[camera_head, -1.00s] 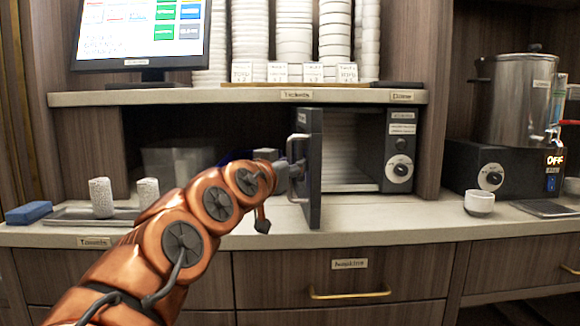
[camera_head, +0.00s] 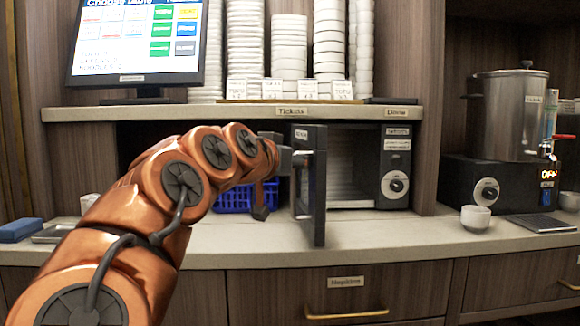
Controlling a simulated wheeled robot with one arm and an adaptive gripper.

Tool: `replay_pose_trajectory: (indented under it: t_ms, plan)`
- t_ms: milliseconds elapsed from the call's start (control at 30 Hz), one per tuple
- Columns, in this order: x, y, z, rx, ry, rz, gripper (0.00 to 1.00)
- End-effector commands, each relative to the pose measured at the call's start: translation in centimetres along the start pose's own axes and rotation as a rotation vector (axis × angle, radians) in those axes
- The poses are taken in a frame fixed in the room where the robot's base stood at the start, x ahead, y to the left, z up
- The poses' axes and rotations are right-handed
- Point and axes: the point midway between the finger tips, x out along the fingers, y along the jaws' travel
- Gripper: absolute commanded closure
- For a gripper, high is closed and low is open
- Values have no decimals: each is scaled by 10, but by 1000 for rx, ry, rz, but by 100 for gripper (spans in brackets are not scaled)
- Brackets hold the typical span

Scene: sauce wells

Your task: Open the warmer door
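The warmer (camera_head: 397,172) is a dark box with a control knob, set in the shelf niche under the counter shelf. Its door (camera_head: 314,185) stands swung out toward me, seen nearly edge-on, and the lit interior (camera_head: 348,172) shows to its right. A metal handle (camera_head: 297,180) is on the door's left-facing side. My gripper (camera_head: 290,163) is at this handle, at the end of my copper arm. Its fingers are small and partly hidden by the arm and handle, so whether they grip the handle cannot be told.
A blue basket (camera_head: 232,199) sits in the niche behind my arm. A white cup (camera_head: 475,218) and a large metal pot (camera_head: 510,115) are at the right. The counter (camera_head: 390,232) in front of the warmer is clear. A monitor (camera_head: 138,40) stands on the shelf.

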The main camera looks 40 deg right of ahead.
Motion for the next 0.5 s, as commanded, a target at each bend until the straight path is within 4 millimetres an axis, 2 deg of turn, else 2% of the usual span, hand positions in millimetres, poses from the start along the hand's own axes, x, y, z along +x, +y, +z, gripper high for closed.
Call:
replay_pose_trajectory:
  t_ms: [33,100,400,433,500]
  plan:
    - [-28,-26,-68,-14,193,-94,63]
    - [-30,-26,-72,-13,196,-95,63]
    - [-34,-26,-76,-11,201,-98,63]
    - [-21,-3,-26,-1,19,-11,63]
    - [-20,-3,-25,0,18,-10,63]
